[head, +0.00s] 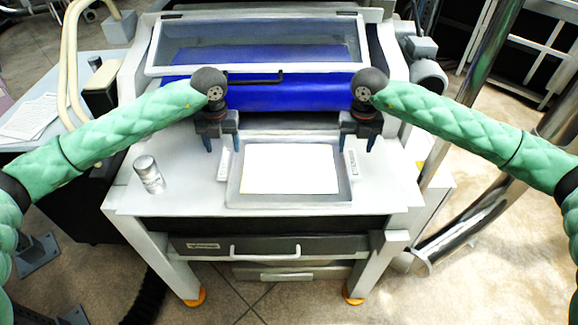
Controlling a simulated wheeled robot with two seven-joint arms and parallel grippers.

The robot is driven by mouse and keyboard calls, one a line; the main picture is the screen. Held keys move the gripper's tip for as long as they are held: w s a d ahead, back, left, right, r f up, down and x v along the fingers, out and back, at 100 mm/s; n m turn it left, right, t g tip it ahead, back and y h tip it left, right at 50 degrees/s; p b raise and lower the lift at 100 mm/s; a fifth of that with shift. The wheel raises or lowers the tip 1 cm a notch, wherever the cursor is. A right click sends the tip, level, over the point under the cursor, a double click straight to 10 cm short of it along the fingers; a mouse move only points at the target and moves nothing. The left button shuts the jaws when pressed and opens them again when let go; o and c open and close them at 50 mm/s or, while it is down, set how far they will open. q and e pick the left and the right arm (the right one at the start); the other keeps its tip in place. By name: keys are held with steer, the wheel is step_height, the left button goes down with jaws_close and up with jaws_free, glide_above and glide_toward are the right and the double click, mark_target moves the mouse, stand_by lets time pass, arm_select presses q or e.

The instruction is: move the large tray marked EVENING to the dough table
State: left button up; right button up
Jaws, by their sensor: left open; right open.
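A large shallow grey tray (234,195) with a white sheet-like surface (290,168) inside it lies flat on the light worktop in front of the blue roller machine. Small pale pieces with markings stand at its left and right sides; the writing is too small to read, so I cannot confirm EVENING. My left gripper (222,148) is open and points down near the tray's far left side. My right gripper (357,149) is open and points down near its far right side. Neither holds anything. I cannot tell which surface is the dough table.
A metal can (149,174) stands on the worktop (190,187) left of the tray. Behind is the blue machine cover (300,95) with a black handle and a framed window. A drawer with a white handle (265,253) is below. A side table (45,72) with papers is at left.

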mark_target(226, 162)
arm_select(q)
steer(key=shift+f, duration=3)
arm_select(e)
steer(key=shift+f, duration=3)
arm_select(q)
jaws_close()
arm_select(e)
jaws_close()
arm_select(q)
steer(key=shift+r, duration=0.1)
arm_select(e)
steer(key=shift+r, duration=0.1)
